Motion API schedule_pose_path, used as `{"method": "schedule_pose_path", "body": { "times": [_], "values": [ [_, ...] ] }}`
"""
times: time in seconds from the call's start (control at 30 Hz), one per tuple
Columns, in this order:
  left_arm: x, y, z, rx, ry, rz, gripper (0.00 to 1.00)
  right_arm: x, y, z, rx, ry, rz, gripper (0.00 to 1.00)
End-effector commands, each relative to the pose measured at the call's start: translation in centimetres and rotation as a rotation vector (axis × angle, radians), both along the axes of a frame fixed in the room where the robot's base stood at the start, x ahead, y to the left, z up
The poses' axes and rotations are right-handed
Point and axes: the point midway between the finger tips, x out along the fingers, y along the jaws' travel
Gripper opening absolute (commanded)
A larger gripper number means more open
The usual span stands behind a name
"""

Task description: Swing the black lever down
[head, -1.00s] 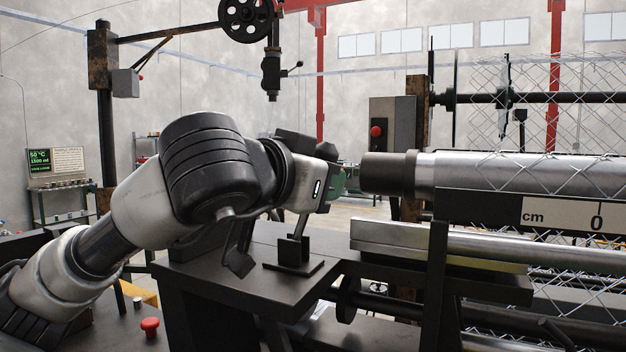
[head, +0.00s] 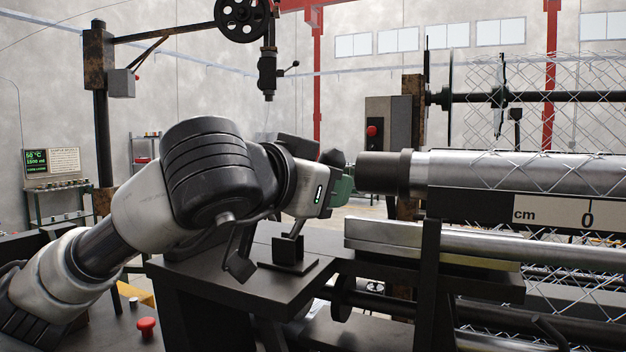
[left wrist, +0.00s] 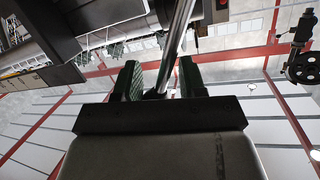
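The lever's silver rod (head: 298,228) rises from a small black bracket (head: 289,251) on the dark machine table. A black knob (head: 332,157) shows just above my left gripper's green fingers and seems to be the lever's top. My left gripper (head: 342,186) is at the upper part of the rod, its arm coming in from the left and hiding much of the lever. In the left wrist view the rod (left wrist: 177,40) runs between the two green fingers, close to the right one, with a gap at the left one. The fingers look open. My right gripper is not in view.
A steel roller (head: 480,172) with wire mesh lies just right of the gripper. A ruler plate (head: 550,213) and steel bars (head: 400,236) sit below it. A red button (head: 147,326) is at the lower left. The dark table top (head: 225,283) is clear in front of the bracket.

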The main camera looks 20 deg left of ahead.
Motion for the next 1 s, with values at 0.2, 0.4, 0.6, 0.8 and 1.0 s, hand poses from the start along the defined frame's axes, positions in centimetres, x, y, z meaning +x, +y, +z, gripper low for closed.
{"method": "schedule_pose_path", "body": {
  "times": [0.2,0.4,0.6,0.8,1.0],
  "values": [
    [0.0,0.3,0.5,-0.004,-0.010,0.008,0.53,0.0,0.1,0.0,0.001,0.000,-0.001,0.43],
    [0.0,0.3,0.5,-0.004,-0.011,0.008,0.53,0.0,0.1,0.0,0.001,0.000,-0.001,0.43],
    [-0.6,0.6,0.7,-0.004,-0.012,0.010,0.53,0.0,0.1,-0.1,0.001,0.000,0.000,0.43],
    [-2.0,0.9,1.0,-0.005,-0.013,0.010,0.53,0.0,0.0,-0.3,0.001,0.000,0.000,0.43],
    [-3.3,1.2,1.3,-0.004,-0.014,0.010,0.53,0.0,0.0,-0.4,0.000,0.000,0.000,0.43]
  ]
}}
